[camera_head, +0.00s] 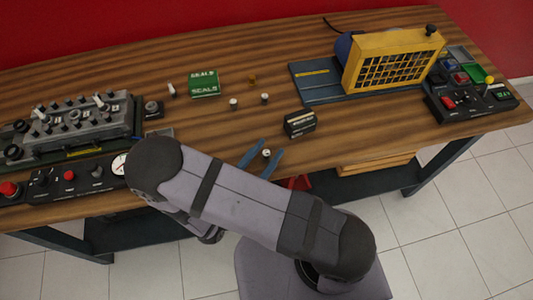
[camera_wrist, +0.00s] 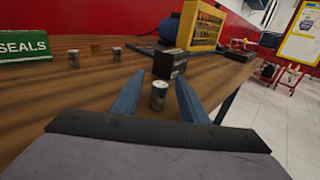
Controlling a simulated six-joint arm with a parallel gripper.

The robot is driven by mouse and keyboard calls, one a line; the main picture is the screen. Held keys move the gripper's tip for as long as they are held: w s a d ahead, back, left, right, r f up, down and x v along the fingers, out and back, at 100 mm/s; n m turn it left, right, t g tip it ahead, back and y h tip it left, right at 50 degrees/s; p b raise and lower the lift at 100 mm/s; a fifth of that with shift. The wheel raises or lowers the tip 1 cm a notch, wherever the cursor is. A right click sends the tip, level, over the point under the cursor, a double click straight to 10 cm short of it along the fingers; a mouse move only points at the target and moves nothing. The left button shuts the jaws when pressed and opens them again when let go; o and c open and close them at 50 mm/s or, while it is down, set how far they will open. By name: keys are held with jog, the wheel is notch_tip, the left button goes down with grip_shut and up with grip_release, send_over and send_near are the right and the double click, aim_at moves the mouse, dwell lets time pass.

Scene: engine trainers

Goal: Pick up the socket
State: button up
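A small metal socket (camera_head: 266,153) with a pale top stands upright near the table's front edge. In the wrist view the socket (camera_wrist: 158,96) is between the two blue fingers of my gripper (camera_wrist: 158,92), with a gap on each side. My gripper (camera_head: 261,157) is open in the head view, its fingers spread around the socket and not visibly touching it. Two similar small metal cylinders (camera_head: 234,103) (camera_head: 265,98) stand farther back, and a brass-coloured one (camera_head: 252,79) stands behind them.
A black box (camera_head: 299,123) stands just beyond the fingers, to the right. A green SEALS box (camera_head: 204,83) is at the back. A yellow caged engine trainer (camera_head: 394,62) is on the right, and a grey engine block (camera_head: 80,120) is on the left. Wooden table (camera_head: 215,130) between is clear.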

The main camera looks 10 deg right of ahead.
aim_at(266, 152)
grip_shut()
jog(key=shift+r, duration=0.15)
jog(key=shift+r, duration=5.05)
